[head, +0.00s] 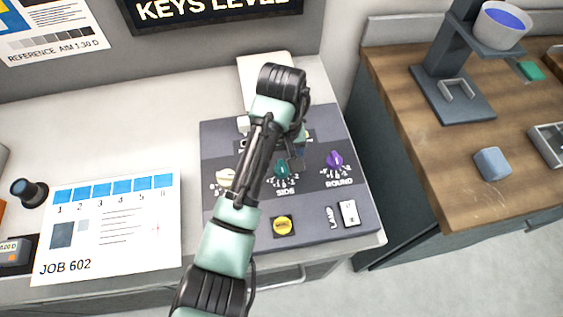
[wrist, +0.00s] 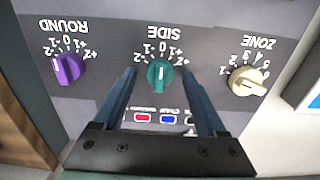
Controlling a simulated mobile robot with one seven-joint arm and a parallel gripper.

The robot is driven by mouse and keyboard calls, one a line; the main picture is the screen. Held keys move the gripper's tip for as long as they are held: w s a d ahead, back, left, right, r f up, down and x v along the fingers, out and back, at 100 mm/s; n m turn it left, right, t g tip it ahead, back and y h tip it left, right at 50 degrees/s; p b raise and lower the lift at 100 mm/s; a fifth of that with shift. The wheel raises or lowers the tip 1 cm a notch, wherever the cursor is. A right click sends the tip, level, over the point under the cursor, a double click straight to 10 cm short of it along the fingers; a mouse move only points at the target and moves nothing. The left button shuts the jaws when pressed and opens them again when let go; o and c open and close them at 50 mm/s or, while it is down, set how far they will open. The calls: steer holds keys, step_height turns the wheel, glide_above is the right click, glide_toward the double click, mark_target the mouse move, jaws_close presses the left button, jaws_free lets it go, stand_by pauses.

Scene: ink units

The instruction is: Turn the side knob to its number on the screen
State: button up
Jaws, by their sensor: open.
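The teal side knob (head: 282,169) sits in the middle of the knob row on the dark control panel (head: 355,205), above the word SIDE. In the wrist view, which is upside down, the side knob (wrist: 160,75) shows between my fingertips, its white mark towards the 0. My gripper (wrist: 159,77) is open, one finger on each side of the knob in the picture; I cannot tell whether they touch it. In the head view my arm hides most of the gripper. The screen (head: 215,10) is cut off at the top; only KEYS LEVEL shows, and no number for the knob is readable.
A purple round knob (head: 335,160) and a cream zone knob (head: 226,180) flank the side knob. A yellow button (head: 283,225) and a lamp switch (head: 349,213) are nearer the front. A JOB 602 sheet (head: 108,228) lies left; a wooden counter (head: 440,165) stands right.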

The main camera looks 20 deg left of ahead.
jaws_close()
stand_by(0.4)
steer(key=shift+m+p, duration=0.4)
steer(key=shift+r+m+p, duration=0.1)
steer(key=shift+m+p, duration=0.7)
steer(key=shift+m, duration=0.1)
steer(key=shift+m+p, duration=1.05)
steer(key=shift+m, duration=0.55)
jaws_free()
